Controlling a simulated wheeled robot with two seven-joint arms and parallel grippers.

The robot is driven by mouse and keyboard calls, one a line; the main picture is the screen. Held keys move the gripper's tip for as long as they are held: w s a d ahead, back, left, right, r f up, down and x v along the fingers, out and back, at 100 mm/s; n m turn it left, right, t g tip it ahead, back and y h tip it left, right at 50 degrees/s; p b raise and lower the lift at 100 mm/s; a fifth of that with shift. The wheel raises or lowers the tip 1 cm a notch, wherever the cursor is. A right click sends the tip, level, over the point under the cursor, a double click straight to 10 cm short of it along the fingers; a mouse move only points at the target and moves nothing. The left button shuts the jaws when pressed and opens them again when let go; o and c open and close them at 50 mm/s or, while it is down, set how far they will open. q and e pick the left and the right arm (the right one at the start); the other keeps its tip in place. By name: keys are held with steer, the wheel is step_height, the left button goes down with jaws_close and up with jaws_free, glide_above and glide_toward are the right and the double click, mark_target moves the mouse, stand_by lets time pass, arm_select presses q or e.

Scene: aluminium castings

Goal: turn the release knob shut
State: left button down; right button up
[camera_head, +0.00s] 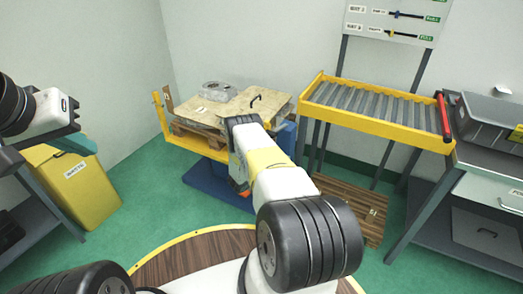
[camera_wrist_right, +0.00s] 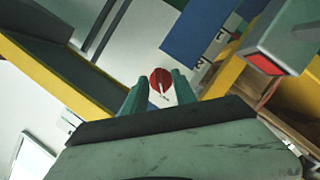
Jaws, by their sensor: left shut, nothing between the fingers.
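The release knob (camera_wrist_right: 160,81) is a round red disc with a pale pointer or bar across it, on a pale surface in the right wrist view. My right gripper (camera_wrist_right: 160,82) is open, its two green fingers pointing at the knob, one on each side in the picture. I cannot tell whether the fingertips touch it. In the head view my right arm reaches toward the pallet stand, and its gripper and the knob are hidden. My left gripper (camera_head: 82,145) is shut and empty at the left, above a yellow bin.
A wooden pallet board (camera_head: 235,108) with a grey casting (camera_head: 217,91) lies on a yellow-framed stand. A roller conveyor (camera_head: 375,105) stands right of it, with a grey case (camera_head: 490,115) on a bench at far right. The yellow bin (camera_head: 75,190) stands left.

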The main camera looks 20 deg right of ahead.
steer(key=v, duration=0.7)
steer(key=shift+a, duration=0.35)
steer(key=shift+s+r, duration=0.1)
steer(key=shift+s, duration=0.05)
